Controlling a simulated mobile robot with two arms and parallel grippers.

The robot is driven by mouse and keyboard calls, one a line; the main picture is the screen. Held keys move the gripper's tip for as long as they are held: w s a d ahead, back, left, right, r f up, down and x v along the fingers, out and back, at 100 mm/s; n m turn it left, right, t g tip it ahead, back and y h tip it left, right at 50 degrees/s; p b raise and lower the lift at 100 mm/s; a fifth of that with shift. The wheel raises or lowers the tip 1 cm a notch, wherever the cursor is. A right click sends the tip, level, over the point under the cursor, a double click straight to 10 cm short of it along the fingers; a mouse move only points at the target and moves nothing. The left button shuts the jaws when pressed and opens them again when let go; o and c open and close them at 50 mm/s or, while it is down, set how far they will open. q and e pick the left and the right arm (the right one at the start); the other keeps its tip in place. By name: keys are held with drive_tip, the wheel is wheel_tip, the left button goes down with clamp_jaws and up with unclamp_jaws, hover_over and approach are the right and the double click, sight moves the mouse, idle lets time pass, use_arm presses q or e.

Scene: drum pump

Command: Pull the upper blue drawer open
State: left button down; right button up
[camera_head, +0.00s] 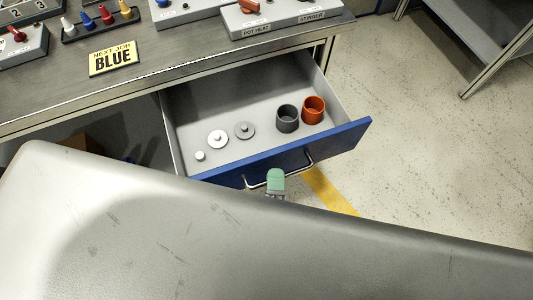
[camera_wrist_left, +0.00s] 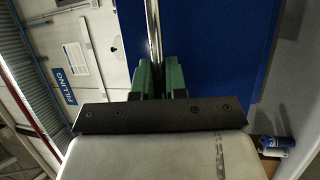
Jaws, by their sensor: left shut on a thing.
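The upper blue drawer (camera_head: 345,137) stands pulled well out from under the bench, its grey inside showing. Its blue front also fills much of the left wrist view (camera_wrist_left: 215,45). A metal bar handle (camera_head: 307,159) runs along the front, and it shows as a bright bar in the left wrist view (camera_wrist_left: 152,22). My left gripper (camera_head: 276,180) has its green fingers at the handle. In the left wrist view the fingers (camera_wrist_left: 160,78) are on either side of the bar, shut on it. My right gripper is not in view.
The drawer holds a dark grey cup (camera_head: 287,119), an orange cup (camera_head: 314,110), two discs and a small light knob. The bench top (camera_head: 150,75) carries a "NEXT JOB BLUE" sign (camera_head: 113,58) and control boxes. Floor right of the drawer is clear; a shelf stands farther right.

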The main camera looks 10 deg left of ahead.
use_arm(q)
drive_tip(key=shift+s+d, duration=0.55)
drive_tip(key=shift+s, duration=0.2)
drive_tip(key=shift+s+d, duration=0.5)
drive_tip(key=shift+s, duration=0.25)
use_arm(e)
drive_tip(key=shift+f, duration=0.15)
use_arm(q)
drive_tip(key=c, duration=1.2)
unclamp_jaws()
drive_tip(key=shift+f, duration=0.1)
